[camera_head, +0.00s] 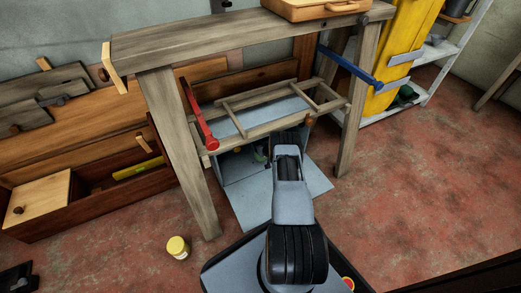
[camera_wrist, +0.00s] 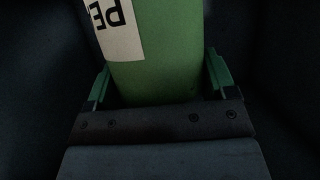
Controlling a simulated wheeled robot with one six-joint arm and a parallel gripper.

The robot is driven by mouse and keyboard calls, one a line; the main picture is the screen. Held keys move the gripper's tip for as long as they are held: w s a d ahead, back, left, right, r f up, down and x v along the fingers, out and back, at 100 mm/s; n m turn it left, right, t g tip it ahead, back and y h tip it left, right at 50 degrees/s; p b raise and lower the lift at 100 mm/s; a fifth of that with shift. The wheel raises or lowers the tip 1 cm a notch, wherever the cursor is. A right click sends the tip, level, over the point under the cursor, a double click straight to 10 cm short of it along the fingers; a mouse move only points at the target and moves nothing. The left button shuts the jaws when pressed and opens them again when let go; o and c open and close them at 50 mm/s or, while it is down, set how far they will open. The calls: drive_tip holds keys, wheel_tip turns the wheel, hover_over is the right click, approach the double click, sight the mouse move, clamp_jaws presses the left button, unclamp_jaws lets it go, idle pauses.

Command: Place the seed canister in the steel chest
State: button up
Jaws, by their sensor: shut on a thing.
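The seed canister (camera_wrist: 165,75) is green with a white label reading "PE" upside down. It fills the middle of the wrist view. My gripper (camera_wrist: 157,88) is shut on it, with a finger on each side. The steel chest (camera_head: 247,117) is a blue-grey box under the workbench in the head view. Its front is open and its flap (camera_head: 250,205) lies flat toward the floor. My arm reaches down to the chest's opening. My wrist hides much of the opening, and a bit of green shows there. I cannot tell how far inside the canister is.
A wooden workbench (camera_head: 190,50) stands over the chest, its legs on either side. A slatted wooden frame (camera_head: 270,120) and a red clamp (camera_head: 200,118) are close above the opening. A yellow-lidded jar (camera_head: 177,247) stands on the floor at left. Floor to the right is clear.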

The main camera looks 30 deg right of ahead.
drive_tip(key=shift+w+f+b, duration=0.2)
drive_tip(key=shift+f+b, duration=0.6)
drive_tip(key=shift+f, duration=0.9)
drive_tip(key=shift+f, duration=0.1)
drive_tip(key=o, duration=1.4)
drive_tip(key=shift+s+r, duration=0.15)
drive_tip(key=shift+r, duration=0.05)
drive_tip(key=shift+p+v, duration=3.2)
drive_tip(key=shift+v, duration=2.7)
drive_tip(key=shift+f, duration=0.2)
